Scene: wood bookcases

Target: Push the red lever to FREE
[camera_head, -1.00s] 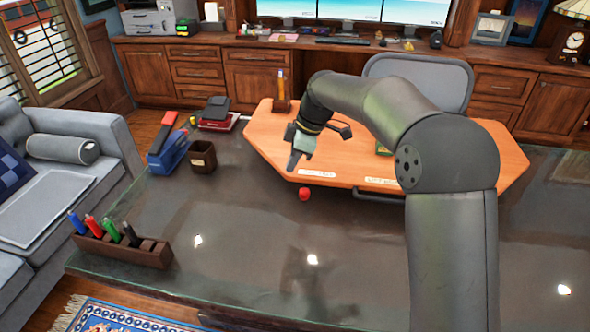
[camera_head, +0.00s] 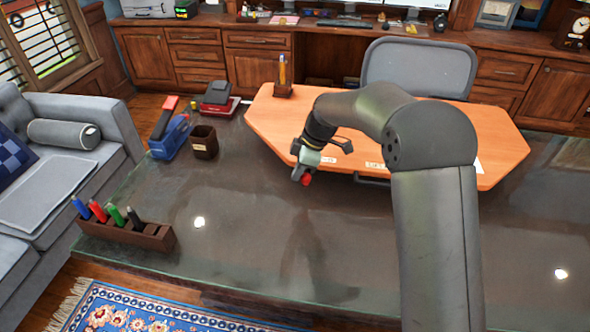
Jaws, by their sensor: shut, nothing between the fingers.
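The red lever (camera_head: 307,180) shows as a small red knob just off the front edge of the orange wooden desk board (camera_head: 440,125), near its left end. Two pale labels lie along that edge, a left one (camera_head: 329,160) and a right one (camera_head: 374,165); their words are too small to read. My gripper (camera_head: 298,176) is shut and empty, pointing down right at the left side of the red knob. It partly overlaps the knob in view; I cannot tell whether they touch. The lever's shaft is hidden.
The board rests on a dark glass-topped table (camera_head: 250,240). A pen rack (camera_head: 125,235), a brown cup (camera_head: 204,142), a blue stapler (camera_head: 170,138) and a pen holder (camera_head: 283,90) stand to the left. A grey chair (camera_head: 417,68) is behind. The table front is clear.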

